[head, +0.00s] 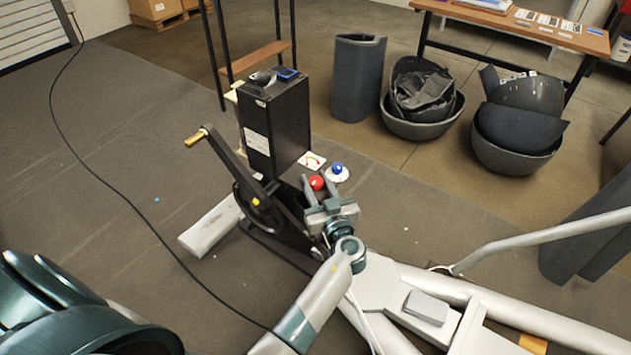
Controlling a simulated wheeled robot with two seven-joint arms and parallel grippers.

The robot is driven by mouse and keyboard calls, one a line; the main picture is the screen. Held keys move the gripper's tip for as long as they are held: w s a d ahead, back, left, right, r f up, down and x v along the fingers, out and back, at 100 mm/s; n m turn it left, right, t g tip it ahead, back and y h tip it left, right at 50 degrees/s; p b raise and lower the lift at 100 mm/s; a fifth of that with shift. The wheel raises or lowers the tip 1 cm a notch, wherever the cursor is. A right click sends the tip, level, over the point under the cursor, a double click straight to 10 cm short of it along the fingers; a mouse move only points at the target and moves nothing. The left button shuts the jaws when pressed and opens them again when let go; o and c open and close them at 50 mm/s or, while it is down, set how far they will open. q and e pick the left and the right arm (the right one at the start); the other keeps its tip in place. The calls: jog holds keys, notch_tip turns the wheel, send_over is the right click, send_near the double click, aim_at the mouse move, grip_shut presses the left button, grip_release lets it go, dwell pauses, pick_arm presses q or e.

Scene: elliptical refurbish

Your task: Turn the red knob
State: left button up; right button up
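The red knob (316,182) is a small round button-like knob at the base of the black box of the elliptical machine, beside a blue knob (337,169) on a white disc. My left gripper (319,184) reaches in from below, with its two fingers spread apart. The red knob shows between the fingertips, closer to the left finger. I cannot tell whether either finger touches it. The gripper's palm hides what lies just below the knob. My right gripper is not in view.
A crank arm with a brass-coloured handle (196,137) sticks out left of the black box (273,125). The machine's white frame (480,285) runs to the lower right. Grey bins (422,100) stand behind. A black cable crosses the open floor at left.

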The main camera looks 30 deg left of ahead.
pick_arm(q)
jog(key=c, duration=0.4)
